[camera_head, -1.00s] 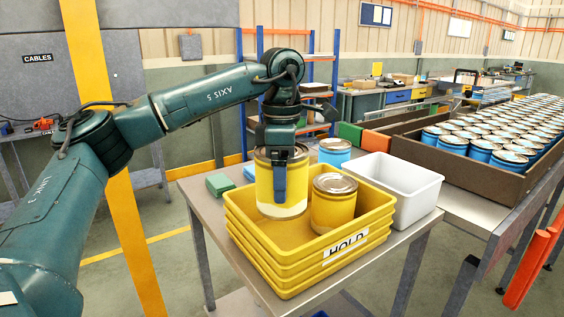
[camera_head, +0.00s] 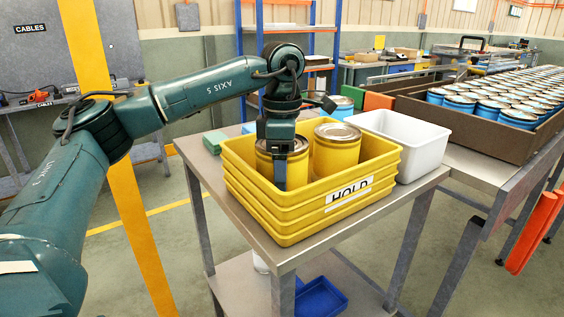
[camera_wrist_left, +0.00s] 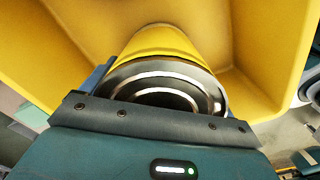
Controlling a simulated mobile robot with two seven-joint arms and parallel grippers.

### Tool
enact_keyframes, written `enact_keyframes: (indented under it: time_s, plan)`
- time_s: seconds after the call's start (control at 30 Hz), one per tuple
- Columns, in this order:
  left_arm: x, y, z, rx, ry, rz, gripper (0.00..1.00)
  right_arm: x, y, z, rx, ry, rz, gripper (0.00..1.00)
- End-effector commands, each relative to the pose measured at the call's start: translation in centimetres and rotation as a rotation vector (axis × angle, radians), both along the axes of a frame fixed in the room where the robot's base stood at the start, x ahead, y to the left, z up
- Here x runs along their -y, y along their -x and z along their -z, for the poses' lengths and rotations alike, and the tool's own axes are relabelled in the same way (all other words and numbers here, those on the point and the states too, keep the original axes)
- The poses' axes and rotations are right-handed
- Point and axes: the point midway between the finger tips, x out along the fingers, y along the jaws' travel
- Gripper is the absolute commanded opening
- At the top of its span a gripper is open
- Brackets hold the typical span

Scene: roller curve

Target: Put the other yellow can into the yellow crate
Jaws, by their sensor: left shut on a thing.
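The yellow crate (camera_head: 310,222), marked HOLD, stands on a metal-topped table. My left gripper (camera_head: 281,172) reaches down into its left part, shut on a yellow can (camera_head: 266,160) with a silver lid. The held can is upright and its lower part is hidden behind the crate wall. I cannot tell whether it touches the crate floor. In the left wrist view the held yellow can (camera_wrist_left: 165,42) lies between the jaws, with crate walls around it. Another yellow can (camera_head: 335,155) stands upright in the crate just to the right. My right gripper is not in view.
A white empty bin (camera_head: 405,150) stands right of the crate. A brown tray of several blue cans (camera_head: 490,108) is at right. A blue tray (camera_head: 320,298) is on the lower shelf.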

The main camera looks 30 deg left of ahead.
Motion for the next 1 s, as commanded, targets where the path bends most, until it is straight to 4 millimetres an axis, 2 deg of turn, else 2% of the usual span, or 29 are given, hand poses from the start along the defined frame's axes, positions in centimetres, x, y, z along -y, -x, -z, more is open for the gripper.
enact_keyframes:
  time_s: [0.27, 0.3, 0.43, 0.83, 1.0]
  plan:
    - [0.0, 0.0, 0.0, 0.001, 0.000, 0.000, 0.58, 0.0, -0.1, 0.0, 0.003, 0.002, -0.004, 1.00]
    - [0.0, 0.0, 0.0, 0.001, 0.000, 0.000, 0.90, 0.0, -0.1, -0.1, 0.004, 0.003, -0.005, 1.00]
    - [0.0, 0.0, 0.0, 0.001, 0.000, 0.000, 1.00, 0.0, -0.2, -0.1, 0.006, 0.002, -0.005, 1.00]
    - [0.0, 0.0, 0.0, -0.001, -0.001, 0.000, 1.00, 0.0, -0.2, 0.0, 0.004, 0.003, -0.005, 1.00]
    - [0.0, 0.0, -1.5, 0.001, 0.001, 0.000, 1.00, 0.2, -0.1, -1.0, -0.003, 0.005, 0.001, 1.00]
